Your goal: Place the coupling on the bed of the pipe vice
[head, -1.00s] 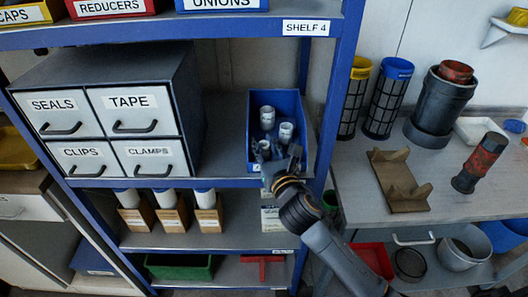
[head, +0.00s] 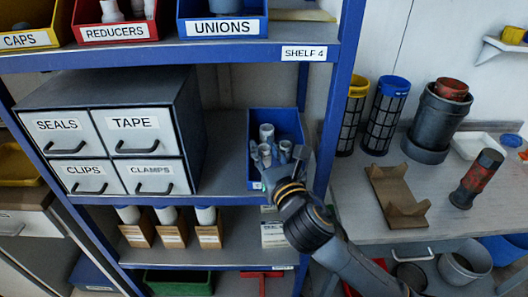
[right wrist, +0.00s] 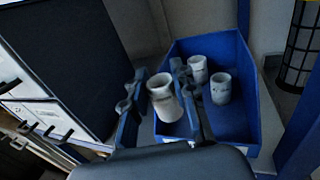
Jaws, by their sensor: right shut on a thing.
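My right gripper (head: 276,168) is at the front of a blue open bin (head: 256,185) on the middle shelf. In the right wrist view its two fingers (right wrist: 158,88) are closed on a whitish, cylindrical coupling (right wrist: 165,104). The held coupling is tilted and sits over the bin's left side. Two more white fittings stand in the bin, one at the back (right wrist: 197,70) and one to the right (right wrist: 221,88). In the head view the held coupling is partly hidden by the fingers. I cannot make out a pipe vice. My left gripper is not in view.
A grey drawer cabinet (head: 116,135) stands left of the bin. A blue shelf post (head: 333,110) separates the bin from the bench (head: 350,225) at right. The bench holds a brown cradle (head: 397,198), mesh cylinders, a grey pot (head: 433,125) and a red-black cylinder (head: 476,178).

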